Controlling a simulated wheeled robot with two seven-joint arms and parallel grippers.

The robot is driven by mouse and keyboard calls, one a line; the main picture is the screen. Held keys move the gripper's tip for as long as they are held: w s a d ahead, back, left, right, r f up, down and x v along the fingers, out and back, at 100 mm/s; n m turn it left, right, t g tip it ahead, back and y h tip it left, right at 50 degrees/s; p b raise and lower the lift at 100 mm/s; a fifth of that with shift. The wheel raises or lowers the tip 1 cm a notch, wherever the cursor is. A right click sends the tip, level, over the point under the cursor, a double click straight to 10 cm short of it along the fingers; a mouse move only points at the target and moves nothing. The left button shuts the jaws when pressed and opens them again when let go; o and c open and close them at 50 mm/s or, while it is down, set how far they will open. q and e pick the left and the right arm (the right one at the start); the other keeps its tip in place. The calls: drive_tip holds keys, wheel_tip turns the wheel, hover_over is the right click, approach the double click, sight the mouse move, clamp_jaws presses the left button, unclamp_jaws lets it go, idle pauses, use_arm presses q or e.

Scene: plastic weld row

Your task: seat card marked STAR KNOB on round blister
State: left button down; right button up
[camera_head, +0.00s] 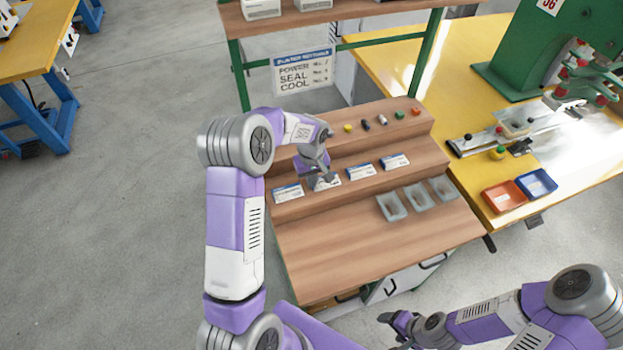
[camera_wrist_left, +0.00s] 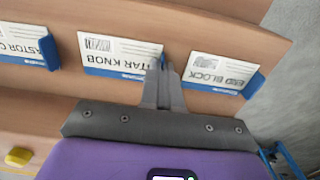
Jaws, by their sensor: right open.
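The card marked STAR KNOB (camera_wrist_left: 112,52) is white with a blue edge and stands on the middle wooden step; it also shows in the head view (camera_head: 327,183), partly behind my left gripper (camera_head: 325,177). In the left wrist view the two fingers of my left gripper (camera_wrist_left: 163,68) are close together at the card's right end, with a sliver of blue between them. Whether they pinch the card I cannot tell. Clear blisters (camera_head: 391,207) lie on the lower step; which is round is too small to tell. My right gripper (camera_head: 402,322) is open and empty, below the bench front.
A card reading BLOCK (camera_wrist_left: 215,72) and one reading CASTOR (camera_wrist_left: 28,47) flank the card. Small coloured parts (camera_head: 383,120) line the top step. A fixture (camera_head: 517,128) under a green press (camera_head: 535,50), and red (camera_head: 504,196) and blue (camera_head: 537,184) trays, are on the yellow table. The lower step's front is clear.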

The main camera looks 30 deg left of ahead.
use_arm(q)
drive_tip(key=shift+r+p, duration=1.65)
drive_tip(key=shift+r, duration=0.65)
drive_tip(key=shift+f, duration=0.1)
